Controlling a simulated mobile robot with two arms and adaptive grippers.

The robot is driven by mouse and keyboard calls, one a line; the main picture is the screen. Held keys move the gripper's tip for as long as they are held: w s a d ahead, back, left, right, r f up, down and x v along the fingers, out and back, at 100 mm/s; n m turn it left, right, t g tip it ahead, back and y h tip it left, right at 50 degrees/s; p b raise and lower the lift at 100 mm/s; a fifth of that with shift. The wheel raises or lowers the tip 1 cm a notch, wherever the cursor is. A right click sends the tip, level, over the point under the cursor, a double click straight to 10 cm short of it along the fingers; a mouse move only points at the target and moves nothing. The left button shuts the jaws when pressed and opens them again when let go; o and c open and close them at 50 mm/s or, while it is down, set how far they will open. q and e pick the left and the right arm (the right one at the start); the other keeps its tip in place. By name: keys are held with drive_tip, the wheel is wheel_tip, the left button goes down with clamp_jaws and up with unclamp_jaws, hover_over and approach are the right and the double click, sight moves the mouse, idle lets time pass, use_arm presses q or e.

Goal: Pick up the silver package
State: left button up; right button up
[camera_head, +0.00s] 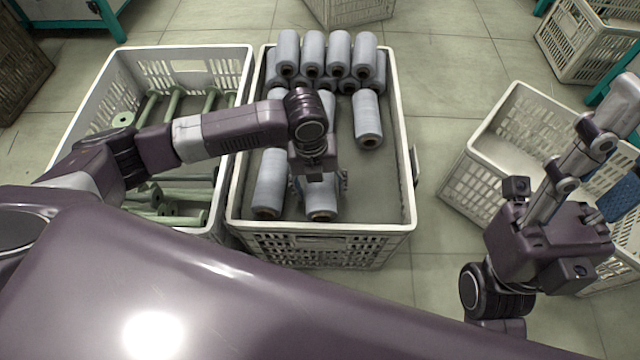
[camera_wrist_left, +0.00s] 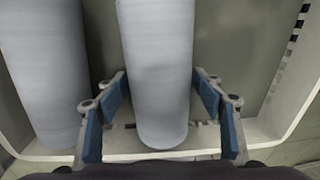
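Silver packages, grey-white wound rolls, lie in the middle crate (camera_head: 398,120). One front roll (camera_head: 322,213) is under my left gripper (camera_head: 320,180), which hides part of it in the head view. In the left wrist view this roll (camera_wrist_left: 157,75) runs between the two blue-padded fingers of the left gripper (camera_wrist_left: 160,100).
Several more rolls (camera_head: 338,52) are stacked at the back of the middle crate, and one (camera_head: 367,118) lies at its right. The left crate (camera_head: 180,58) holds green bobbins (camera_head: 172,105). A white crate (camera_head: 510,120) stands under my right arm. Floor shows between the crates at right.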

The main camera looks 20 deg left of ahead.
use_arm(q)
drive_tip(key=c, duration=1)
drive_tip(key=shift+c, duration=0.7)
drive_tip(key=shift+r, duration=0.15)
